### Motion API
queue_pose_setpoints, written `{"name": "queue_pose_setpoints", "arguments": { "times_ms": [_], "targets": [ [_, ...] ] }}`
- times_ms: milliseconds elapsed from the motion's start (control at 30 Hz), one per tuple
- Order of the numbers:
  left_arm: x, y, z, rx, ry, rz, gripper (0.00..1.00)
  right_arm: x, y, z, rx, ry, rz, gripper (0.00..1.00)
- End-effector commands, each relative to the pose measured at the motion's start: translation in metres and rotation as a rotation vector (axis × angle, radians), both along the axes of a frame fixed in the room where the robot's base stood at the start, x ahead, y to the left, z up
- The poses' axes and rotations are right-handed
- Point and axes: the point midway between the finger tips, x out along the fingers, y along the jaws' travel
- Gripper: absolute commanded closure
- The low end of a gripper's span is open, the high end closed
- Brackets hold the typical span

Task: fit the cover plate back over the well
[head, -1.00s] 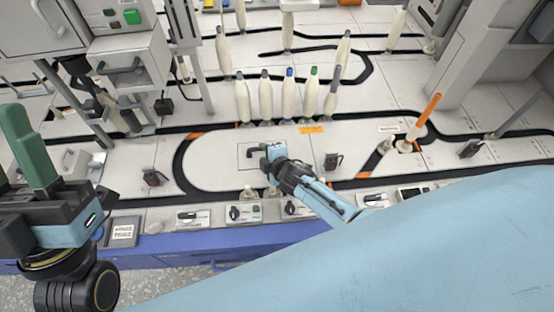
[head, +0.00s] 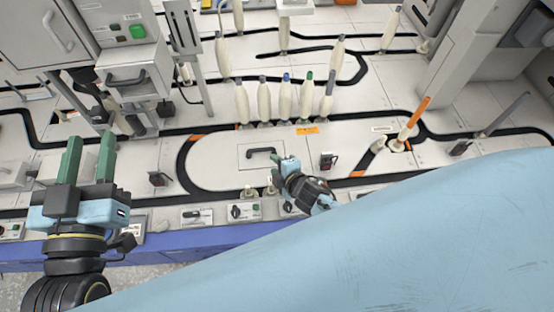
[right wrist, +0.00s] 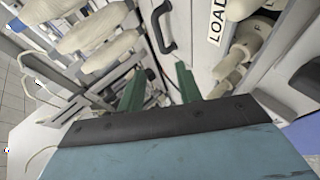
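The cover plate (head: 280,151) shows in the head view as a thin square outline in the light deck, with a black bar handle (head: 262,151) on it. It looks about level with the deck; I cannot tell whether it is fully seated, and no open well shows. My right gripper (head: 276,172) is beside the plate's lower right, apart from the handle. In the right wrist view its green fingers (right wrist: 158,88) are spread and empty, with the handle (right wrist: 164,28) beyond them. My left gripper (head: 88,157) is raised at the left, open and empty.
A row of cream bobbins (head: 264,103) stands behind the plate. An orange-topped bobbin (head: 412,120) leans at the right. Small black switch boxes (head: 328,161) stand beside the plate. A control strip (head: 195,215) runs along the blue front edge. The deck left of the plate is clear.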

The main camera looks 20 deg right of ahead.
Motion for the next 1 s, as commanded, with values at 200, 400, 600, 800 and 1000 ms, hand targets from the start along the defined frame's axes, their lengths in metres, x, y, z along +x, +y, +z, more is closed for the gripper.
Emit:
{"name": "queue_pose_setpoints", "arguments": {
  "times_ms": [200,400,600,800,1000],
  "targets": [
    [0.000,0.000,-0.003,0.005,0.016,0.001,0.64,0.003,0.011,0.050,0.183,-0.065,-0.074,0.65],
    [0.000,0.000,-0.003,0.005,0.014,0.001,0.64,-0.007,0.025,0.159,0.592,-0.169,-0.186,0.65],
    [0.000,0.000,-0.003,0.005,0.014,0.001,0.64,-0.037,0.029,0.278,1.015,-0.236,-0.227,0.65],
    [0.000,0.000,-0.003,0.005,0.014,0.001,0.64,-0.071,0.027,0.364,1.313,-0.257,-0.207,0.65],
    [0.000,0.000,-0.003,0.004,0.014,0.001,0.64,-0.085,0.026,0.393,1.413,-0.258,-0.191,0.65]
  ]
}}
